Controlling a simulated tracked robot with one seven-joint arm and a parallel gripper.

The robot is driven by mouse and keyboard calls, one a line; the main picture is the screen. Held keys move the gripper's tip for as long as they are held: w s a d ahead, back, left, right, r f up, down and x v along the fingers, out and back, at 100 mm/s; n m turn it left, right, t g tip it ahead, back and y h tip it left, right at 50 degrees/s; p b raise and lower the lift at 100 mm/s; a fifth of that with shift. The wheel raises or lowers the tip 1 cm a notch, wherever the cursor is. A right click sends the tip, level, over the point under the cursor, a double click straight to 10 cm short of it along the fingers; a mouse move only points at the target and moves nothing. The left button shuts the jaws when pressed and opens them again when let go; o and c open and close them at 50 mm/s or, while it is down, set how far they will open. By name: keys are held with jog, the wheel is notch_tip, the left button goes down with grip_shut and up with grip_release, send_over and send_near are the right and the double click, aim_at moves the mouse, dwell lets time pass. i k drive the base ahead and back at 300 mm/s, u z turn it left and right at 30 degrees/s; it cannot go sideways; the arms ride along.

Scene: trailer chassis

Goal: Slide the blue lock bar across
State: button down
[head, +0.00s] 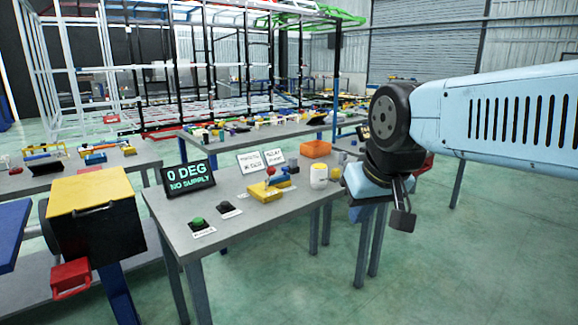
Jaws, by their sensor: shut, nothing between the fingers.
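A yellow block with a red knob (264,190) sits on the near grey table (235,235). A small dark blue piece (279,180) is at its back right. It may be the blue lock bar, but it is too small to tell for sure. My gripper (402,218) hangs at the right of the picture, beyond the table's right edge, pointing down. It is shut and empty, well apart from the blue piece. My arm partly hides what lies behind it.
On the near table are a display reading "0 DEG NO SUPPLY" (188,178), a green button (198,222), a black button (228,208), a white-and-yellow cup (318,176) and an orange bin (316,149). A yellow-topped black box (95,225) stands left. Floor at the right is clear.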

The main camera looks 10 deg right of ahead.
aim_at(282, 178)
jog(key=z, duration=0.55)
jog(key=i, duration=1.9)
jog(key=u, duration=0.7)
jog(key=k, duration=0.85)
jog(key=u, duration=0.15)
jog(key=i, duration=0.7)
